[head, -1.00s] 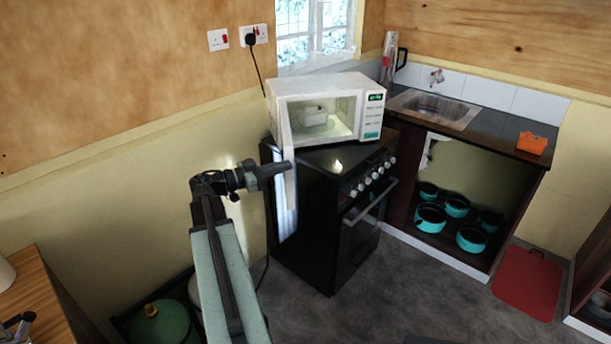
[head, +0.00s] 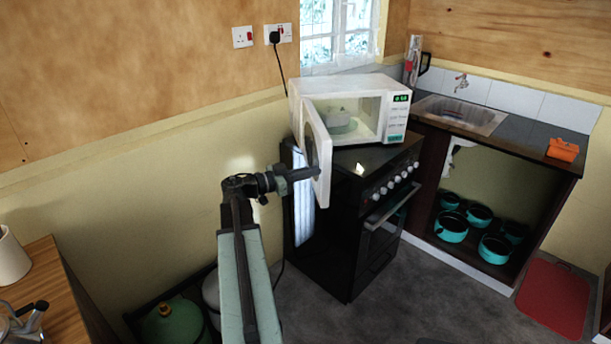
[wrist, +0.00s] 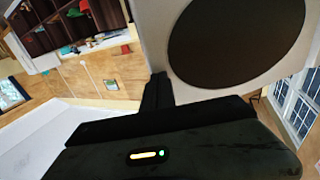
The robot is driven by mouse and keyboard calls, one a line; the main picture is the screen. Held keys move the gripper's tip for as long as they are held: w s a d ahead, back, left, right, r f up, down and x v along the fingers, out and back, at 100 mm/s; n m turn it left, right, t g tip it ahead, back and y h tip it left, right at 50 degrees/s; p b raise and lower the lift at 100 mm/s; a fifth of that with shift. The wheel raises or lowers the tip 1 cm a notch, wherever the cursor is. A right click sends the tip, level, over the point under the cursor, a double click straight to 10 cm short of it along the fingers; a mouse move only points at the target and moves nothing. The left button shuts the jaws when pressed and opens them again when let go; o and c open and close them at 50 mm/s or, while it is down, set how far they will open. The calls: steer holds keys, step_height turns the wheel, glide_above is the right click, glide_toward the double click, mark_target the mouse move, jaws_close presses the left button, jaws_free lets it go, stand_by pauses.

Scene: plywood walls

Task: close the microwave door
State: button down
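The white microwave (head: 397,118) stands on the black cooker, its lit inside showing a pale container (head: 338,117). Its door (head: 325,190) stands open, hinged at the left and swung out toward me. The outer face, with its dark window, is partly turned to my view. My gripper (head: 316,172) is at the lower free part of the door, on its outer side, and seems to touch it. In the wrist view the door (wrist: 180,85) with its dark oval window (wrist: 240,40) fills the upper right. The fingers (wrist: 158,90) look closed together, with nothing between them.
The black cooker (head: 325,245) is below the microwave, with knobs along its front. A counter with a sink (head: 460,115) and an orange object (head: 562,150) is to the right. A wall is close on the left. A wooden table (head: 45,290) is at lower left.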

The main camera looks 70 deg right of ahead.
steer(key=x, duration=0.9)
steer(key=shift+s, duration=0.15)
